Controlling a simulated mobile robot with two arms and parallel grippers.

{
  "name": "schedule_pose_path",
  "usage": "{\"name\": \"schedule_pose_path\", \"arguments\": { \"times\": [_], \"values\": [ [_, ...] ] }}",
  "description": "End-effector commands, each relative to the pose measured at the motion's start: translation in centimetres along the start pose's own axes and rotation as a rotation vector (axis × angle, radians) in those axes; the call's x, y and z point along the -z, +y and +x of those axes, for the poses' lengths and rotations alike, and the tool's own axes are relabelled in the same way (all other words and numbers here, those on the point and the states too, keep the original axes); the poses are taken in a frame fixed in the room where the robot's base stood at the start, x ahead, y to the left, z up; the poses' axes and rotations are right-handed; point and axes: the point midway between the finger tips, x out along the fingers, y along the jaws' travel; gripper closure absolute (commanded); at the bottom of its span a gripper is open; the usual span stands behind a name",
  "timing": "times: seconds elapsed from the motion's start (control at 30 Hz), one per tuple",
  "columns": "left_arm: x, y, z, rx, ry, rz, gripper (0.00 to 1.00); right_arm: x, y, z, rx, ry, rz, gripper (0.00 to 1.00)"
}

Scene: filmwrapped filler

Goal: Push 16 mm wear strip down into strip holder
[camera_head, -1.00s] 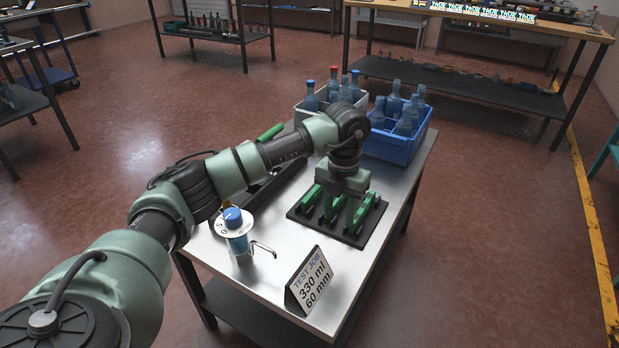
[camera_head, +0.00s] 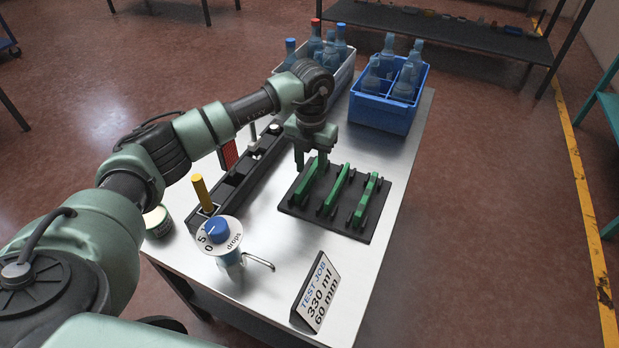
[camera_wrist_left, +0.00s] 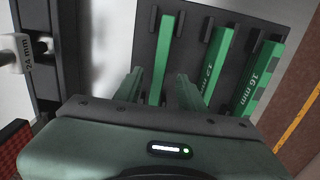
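Three green strips lie side by side on a black holder plate (camera_head: 290,207) on the steel table. The 16 mm strip (camera_wrist_left: 262,80) is the rightmost one in the left wrist view; its label is readable there. It also shows at the right of the plate in the head view (camera_head: 365,203). I cannot tell how deep it sits in its black clips. The 12 mm strip (camera_wrist_left: 215,62) is in the middle. My left gripper (camera_wrist_left: 158,92) is open, its fingers apart on either side of the leftmost strip (camera_wrist_left: 167,45). My right gripper is out of view.
A blue crate (camera_head: 382,115) and a grey crate (camera_head: 343,80) with bottles stand at the back. A long black rail (camera_head: 237,187) lies left of the plate. A dial with a blue knob (camera_head: 217,230) and a sign (camera_head: 316,292) stand in front.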

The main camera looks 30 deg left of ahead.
Motion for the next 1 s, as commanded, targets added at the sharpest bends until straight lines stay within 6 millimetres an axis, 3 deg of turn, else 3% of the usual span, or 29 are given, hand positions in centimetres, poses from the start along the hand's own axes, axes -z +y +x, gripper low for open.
{"name": "schedule_pose_path", "arguments": {
  "times": [0.2, 0.43, 0.57, 0.6, 1.0],
  "values": [
    [-0.1, 0.2, 3.1, 0.001, 0.001, 0.001, 0.60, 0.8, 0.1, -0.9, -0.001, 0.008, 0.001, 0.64],
    [-0.1, 0.2, 3.3, 0.001, -0.001, 0.001, 0.60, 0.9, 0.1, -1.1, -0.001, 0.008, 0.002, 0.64],
    [-0.1, 0.2, 3.3, 0.001, -0.001, 0.000, 0.96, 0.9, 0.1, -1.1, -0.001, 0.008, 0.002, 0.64],
    [-0.1, 0.2, 3.3, 0.001, -0.001, 0.000, 1.00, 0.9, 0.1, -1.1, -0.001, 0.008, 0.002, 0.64],
    [-0.2, 0.2, 2.8, 0.001, -0.002, 0.000, 1.00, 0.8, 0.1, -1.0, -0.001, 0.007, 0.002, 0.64]
  ]
}}
